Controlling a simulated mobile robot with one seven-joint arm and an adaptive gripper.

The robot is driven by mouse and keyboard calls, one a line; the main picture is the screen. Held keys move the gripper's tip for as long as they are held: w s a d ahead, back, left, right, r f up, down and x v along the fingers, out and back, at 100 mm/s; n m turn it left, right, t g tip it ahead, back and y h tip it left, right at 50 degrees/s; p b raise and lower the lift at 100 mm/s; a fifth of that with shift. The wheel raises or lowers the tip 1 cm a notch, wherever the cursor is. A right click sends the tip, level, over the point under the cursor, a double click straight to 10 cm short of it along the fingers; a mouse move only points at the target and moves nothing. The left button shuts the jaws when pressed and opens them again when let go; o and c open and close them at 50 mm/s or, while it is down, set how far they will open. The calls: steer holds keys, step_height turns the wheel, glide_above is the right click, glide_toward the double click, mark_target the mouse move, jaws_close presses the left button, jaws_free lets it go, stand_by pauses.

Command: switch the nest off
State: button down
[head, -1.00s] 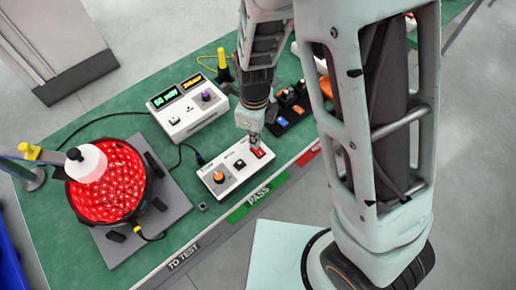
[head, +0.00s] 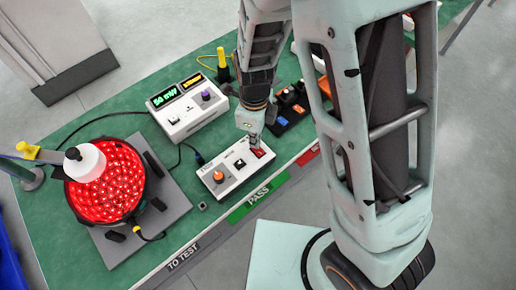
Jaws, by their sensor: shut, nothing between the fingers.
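The nest (head: 121,200) is a round black fixture full of glowing red lights, on a grey plate at the left.
A white supply box (head: 187,108) with green and amber displays stands behind. A black tray (head: 291,108) with coloured parts lies right of my gripper. Cables cross the green mat.

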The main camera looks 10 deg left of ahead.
steer(key=shift+f+b, duration=0.5)
steer(key=shift+f, duration=0.3)
steer(key=shift+r, duration=0.2)
step_height(320, 180, up, 7)
steer(key=p, duration=0.7)
steer(key=shift+f, duration=0.1)
stand_by(0.5)
